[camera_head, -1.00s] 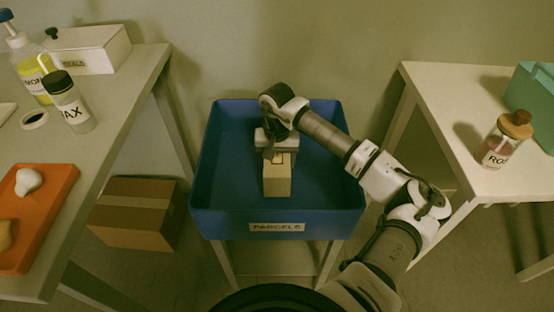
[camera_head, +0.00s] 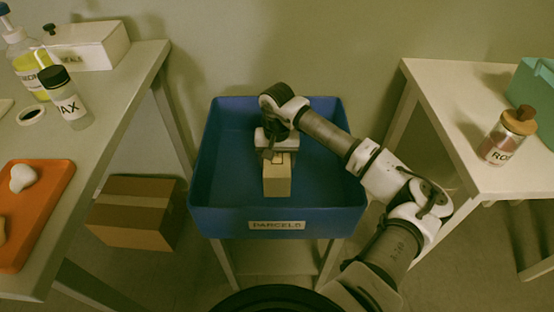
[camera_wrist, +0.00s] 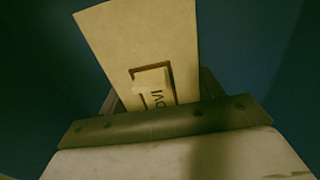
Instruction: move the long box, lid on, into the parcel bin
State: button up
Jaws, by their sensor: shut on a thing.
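The long box (camera_head: 277,182) is pale tan, with a flat top on that looks closed. In the head view it is within the walls of the blue parcel bin (camera_head: 277,225), which is labelled PARCELS. My gripper (camera_head: 277,157) is over the box's far part and shut on it. In the wrist view the box (camera_wrist: 150,40) runs up from between the jaws (camera_wrist: 158,108), with a dark-framed label partly hidden by the gripper. Blue bin surface surrounds it. I cannot tell whether the box touches the bin floor.
A grey table (camera_head: 110,110) at left holds bottles, a white box (camera_head: 88,47) and an orange tray (camera_head: 45,205). A cardboard box (camera_head: 135,213) lies on the floor. A pale table (camera_head: 440,120) at right holds a corked bottle (camera_head: 508,135) and a teal bin (camera_head: 535,95).

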jog(key=o, duration=1.1)
jog(key=shift+f, duration=0.1)
jog(key=shift+r+p, duration=1.9)
jog(key=shift+r, duration=2.65)
jog(key=shift+s+f, duration=0.1)
